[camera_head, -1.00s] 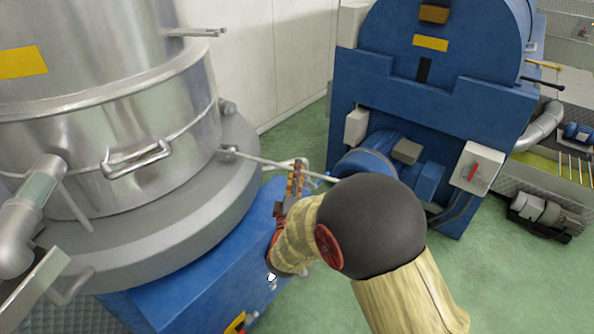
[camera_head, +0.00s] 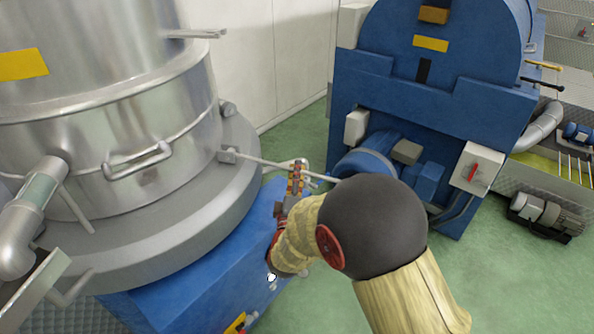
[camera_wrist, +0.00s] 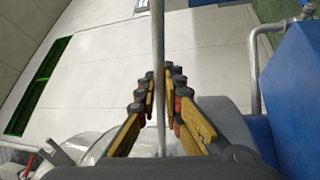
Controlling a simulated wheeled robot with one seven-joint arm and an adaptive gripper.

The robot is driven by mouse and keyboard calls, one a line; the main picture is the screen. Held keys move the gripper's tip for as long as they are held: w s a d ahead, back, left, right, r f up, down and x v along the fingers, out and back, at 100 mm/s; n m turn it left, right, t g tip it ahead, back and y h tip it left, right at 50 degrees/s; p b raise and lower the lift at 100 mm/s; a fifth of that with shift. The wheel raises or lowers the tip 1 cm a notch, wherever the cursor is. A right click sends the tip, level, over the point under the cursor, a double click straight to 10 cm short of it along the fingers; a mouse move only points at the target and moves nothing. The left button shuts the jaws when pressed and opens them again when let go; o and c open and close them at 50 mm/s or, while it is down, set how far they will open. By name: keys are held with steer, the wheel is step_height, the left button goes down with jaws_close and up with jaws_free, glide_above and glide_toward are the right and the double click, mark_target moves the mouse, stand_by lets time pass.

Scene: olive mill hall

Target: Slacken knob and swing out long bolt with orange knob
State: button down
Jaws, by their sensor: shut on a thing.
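The long bolt (camera_head: 262,161) is a thin pale rod. In the head view it runs from a small bracket on the grey rim of the steel vessel out to the right, toward my gripper (camera_head: 297,178). In the wrist view the bolt (camera_wrist: 158,40) passes upright between the yellow and dark fingers of my gripper (camera_wrist: 161,82), which is shut on it. I cannot make out an orange knob in either view. My arm hides part of the area around the bolt's outer end.
The steel vessel (camera_head: 95,150) with its handle stands at the left, above a blue base (camera_head: 200,280). A large blue machine (camera_head: 425,95) with a motor stands behind my arm.

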steer(key=shift+d+r+n+y+p, duration=0.1)
steer(key=shift+r+n+y+p, duration=0.3)
steer(key=shift+r+n+p, duration=1.1)
steer(key=shift+r+m, duration=0.2)
steer(key=shift+m, duration=0.2)
steer(key=c, duration=1.9)
jaws_free()
steer(key=v, duration=1.2)
steer(key=shift+f, duration=0.1)
